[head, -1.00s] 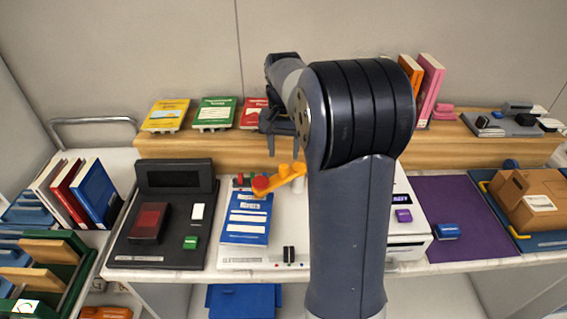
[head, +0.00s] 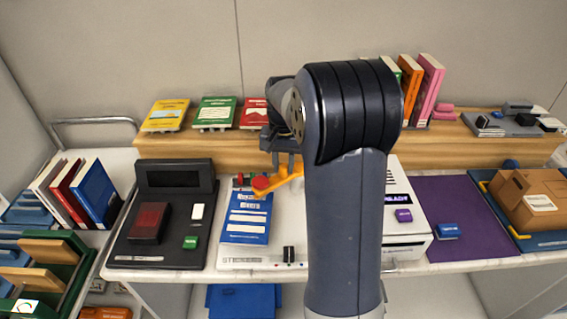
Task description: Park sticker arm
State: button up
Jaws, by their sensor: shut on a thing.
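The orange sticker arm (head: 277,180) with a red round knob (head: 261,183) reaches over the top edge of a blue-and-white book (head: 246,217). The book lies flat on the white sticker station (head: 235,261). My gripper (head: 286,160) points down at the arm's right part, behind my dark arm link, and is shut on the sticker arm. The fingertips are small here and the arm's pivot end is partly hidden by my own link.
A black scanner station (head: 160,257) stands to the left and a white printer-like unit (head: 405,228) to the right. A wooden shelf (head: 200,150) with books runs behind. A purple mat (head: 460,200) and a cardboard box (head: 530,200) lie farther right.

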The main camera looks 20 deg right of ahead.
grip_shut()
jog(key=shift+s+n, duration=0.1)
jog(key=shift+n, duration=0.2)
jog(key=shift+s+d+n+p, duration=0.4)
jog(key=shift+s+d+n, duration=0.15)
jog(key=shift+n, duration=1.2)
jog(key=shift+s+d+n+p, duration=0.5)
jog(key=shift+s+n, duration=0.1)
jog(key=shift+n, duration=1.1)
jog(key=shift+s+d+n+p, duration=0.35)
jog(key=shift+s+d+n, duration=0.2)
jog(key=shift+n, duration=1.2)
jog(key=o, duration=0.6)
grip_release()
